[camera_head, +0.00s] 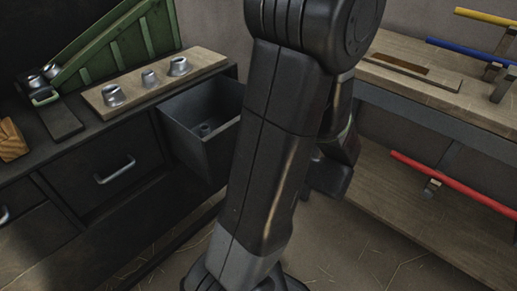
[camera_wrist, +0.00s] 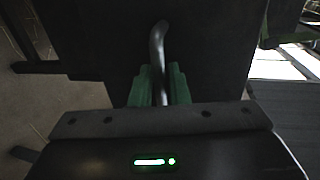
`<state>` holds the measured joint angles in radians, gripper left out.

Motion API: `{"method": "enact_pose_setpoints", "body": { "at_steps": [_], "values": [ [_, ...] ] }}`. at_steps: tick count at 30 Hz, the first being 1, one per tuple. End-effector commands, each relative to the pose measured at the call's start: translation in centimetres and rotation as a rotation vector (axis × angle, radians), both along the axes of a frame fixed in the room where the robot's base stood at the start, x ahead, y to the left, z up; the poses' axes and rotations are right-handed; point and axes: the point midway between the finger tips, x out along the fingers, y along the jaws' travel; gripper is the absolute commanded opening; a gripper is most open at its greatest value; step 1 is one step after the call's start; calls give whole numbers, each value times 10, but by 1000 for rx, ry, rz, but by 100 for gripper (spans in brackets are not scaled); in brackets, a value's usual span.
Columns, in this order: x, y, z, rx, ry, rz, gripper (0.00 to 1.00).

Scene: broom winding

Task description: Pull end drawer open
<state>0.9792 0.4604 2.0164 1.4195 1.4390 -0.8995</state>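The end drawer (camera_head: 205,143) stands pulled out from the dark cabinet (camera_head: 60,165) in the head view, and a small dark round part shows inside it. My arm hides its right side and its handle there. In the wrist view the drawer front (camera_wrist: 215,50) fills the middle, and its curved grey bar handle (camera_wrist: 158,45) runs down between the green fingers of my gripper (camera_wrist: 161,85). The fingers sit close on both sides of the bar, shut on it. My gripper's fingertips are hidden behind my arm in the head view.
A closed drawer with a metal handle (camera_head: 114,170) is left of the end drawer. A wooden board (camera_head: 135,85) with metal cups and a green rack (camera_head: 120,45) stand on the cabinet top. A workbench (camera_head: 440,100) holds coloured rods at right.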

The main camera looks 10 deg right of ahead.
Motion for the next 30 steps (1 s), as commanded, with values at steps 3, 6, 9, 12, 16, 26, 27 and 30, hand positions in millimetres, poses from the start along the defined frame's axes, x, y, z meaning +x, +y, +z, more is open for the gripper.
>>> {"method": "enact_pose_setpoints", "body": {
  "at_steps": [3, 6, 9, 12, 16, 26, 27, 30],
  "values": [
    [-1, -1, 0, 0, 0, -1, 15],
    [-5, -4, 2, 0, -1, -2, 15],
    [-14, -11, 5, 0, 0, -4, 15],
    [-26, -20, 8, 0, 0, -5, 15],
    [-44, -33, 12, 1, 0, -6, 15],
    [-87, -64, 23, 0, 0, -5, 15],
    [-92, -68, 24, 0, 0, -4, 15],
    [-100, -74, 26, 0, 0, -3, 15]
  ]
}}
